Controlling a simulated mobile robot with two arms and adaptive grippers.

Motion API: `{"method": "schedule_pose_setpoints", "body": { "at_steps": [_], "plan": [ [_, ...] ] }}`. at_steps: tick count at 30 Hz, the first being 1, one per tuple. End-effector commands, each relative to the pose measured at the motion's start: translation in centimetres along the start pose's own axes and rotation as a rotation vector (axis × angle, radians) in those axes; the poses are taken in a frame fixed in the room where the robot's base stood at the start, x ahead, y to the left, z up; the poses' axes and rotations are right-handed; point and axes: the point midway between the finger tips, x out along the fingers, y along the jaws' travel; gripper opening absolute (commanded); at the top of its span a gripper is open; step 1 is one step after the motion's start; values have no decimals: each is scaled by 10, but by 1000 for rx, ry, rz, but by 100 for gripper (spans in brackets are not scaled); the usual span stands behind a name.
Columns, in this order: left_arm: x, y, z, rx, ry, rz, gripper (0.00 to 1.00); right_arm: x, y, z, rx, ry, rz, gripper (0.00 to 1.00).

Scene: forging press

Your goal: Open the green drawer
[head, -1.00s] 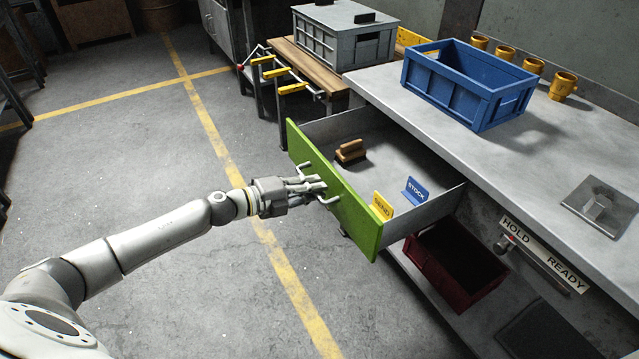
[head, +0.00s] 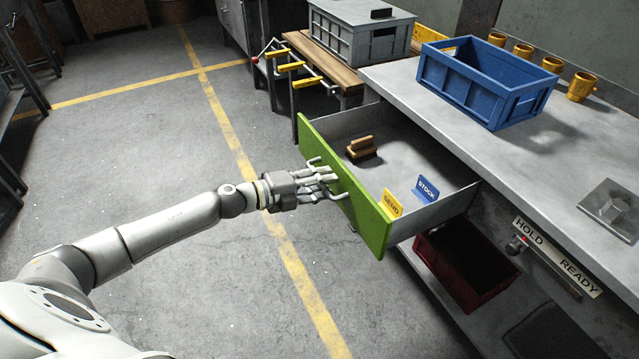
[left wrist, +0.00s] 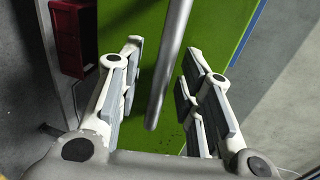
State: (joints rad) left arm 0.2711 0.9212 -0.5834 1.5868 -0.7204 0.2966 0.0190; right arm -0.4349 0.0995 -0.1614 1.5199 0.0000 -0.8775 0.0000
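The green drawer (head: 345,190) stands pulled out from the bench, its inside in view. A metal bar handle is on its green front; the bar (left wrist: 170,65) also shows in the left wrist view, in front of the green panel (left wrist: 215,40). My left gripper (head: 328,181) is at the handle. In the left wrist view its fingers (left wrist: 160,52) stand apart on either side of the bar, with gaps visible. My right gripper is in neither view.
In the drawer are a brown brush-like block (head: 361,149), a yellow SEND tag (head: 391,204) and a blue STOCK tag (head: 427,189). A blue crate (head: 485,85) stands on the bench (head: 560,150). A red bin (head: 465,265) is below. Floor at left is clear.

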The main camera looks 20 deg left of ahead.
Motion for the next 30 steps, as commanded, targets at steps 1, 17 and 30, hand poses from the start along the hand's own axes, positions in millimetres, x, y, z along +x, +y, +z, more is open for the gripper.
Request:
{"method": "schedule_pose_setpoints", "body": {
  "at_steps": [1,17,30],
  "plan": [
    [-1,0,0,0,0,0,34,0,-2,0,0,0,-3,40],
    [-57,2,0,-2,0,4,34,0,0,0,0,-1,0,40],
    [-104,2,0,-2,0,3,34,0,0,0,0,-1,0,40]
  ]
}}
